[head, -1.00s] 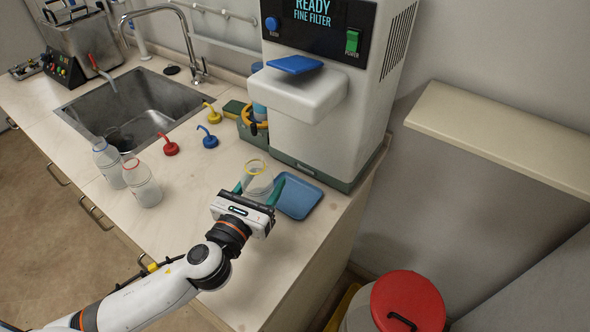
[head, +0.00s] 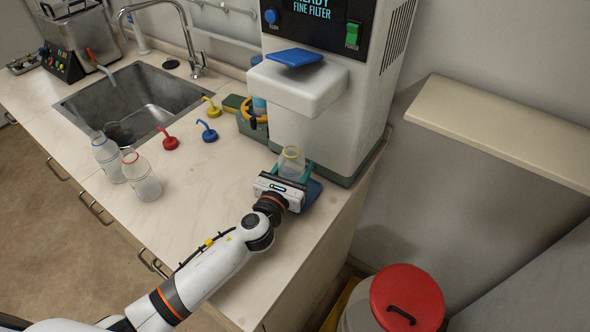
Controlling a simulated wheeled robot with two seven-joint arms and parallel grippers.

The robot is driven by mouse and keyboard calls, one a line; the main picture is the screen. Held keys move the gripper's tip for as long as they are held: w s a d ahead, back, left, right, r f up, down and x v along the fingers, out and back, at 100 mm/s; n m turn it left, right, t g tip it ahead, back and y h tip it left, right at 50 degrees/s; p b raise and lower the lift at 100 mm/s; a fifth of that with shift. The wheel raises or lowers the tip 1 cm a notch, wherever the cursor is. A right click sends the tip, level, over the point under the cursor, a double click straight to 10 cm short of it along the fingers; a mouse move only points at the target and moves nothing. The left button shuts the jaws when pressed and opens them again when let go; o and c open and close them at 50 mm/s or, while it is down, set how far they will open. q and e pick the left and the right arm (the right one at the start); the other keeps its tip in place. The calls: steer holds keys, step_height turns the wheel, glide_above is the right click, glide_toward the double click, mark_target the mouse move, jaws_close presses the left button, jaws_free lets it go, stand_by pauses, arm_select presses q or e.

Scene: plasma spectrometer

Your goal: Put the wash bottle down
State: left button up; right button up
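A clear wash bottle (head: 291,163) with a yellow neck ring is upright between the green fingers of my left gripper (head: 291,170). It is open-topped, at the blue tray (head: 314,190) in front of the white machine. The gripper body covers the bottle's lower part and much of the tray. I cannot tell whether the bottle's base touches the tray. Two more clear bottles, one with a blue ring (head: 107,155) and one with a red ring (head: 141,176), stand on the counter at the left. My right gripper is not in view.
Red (head: 167,140), blue (head: 207,132) and yellow (head: 211,108) spout caps stand on the counter by the sink (head: 135,100). The white machine (head: 320,110) rises behind the tray. A red-lidded bin (head: 407,297) stands beyond the counter's right edge. The front counter is clear.

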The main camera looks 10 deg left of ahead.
arm_select(q)
steer(key=shift+w+f, duration=0.1)
steer(key=shift+f, duration=0.2)
steer(key=o, duration=1.2)
steer(key=shift+r, duration=0.1)
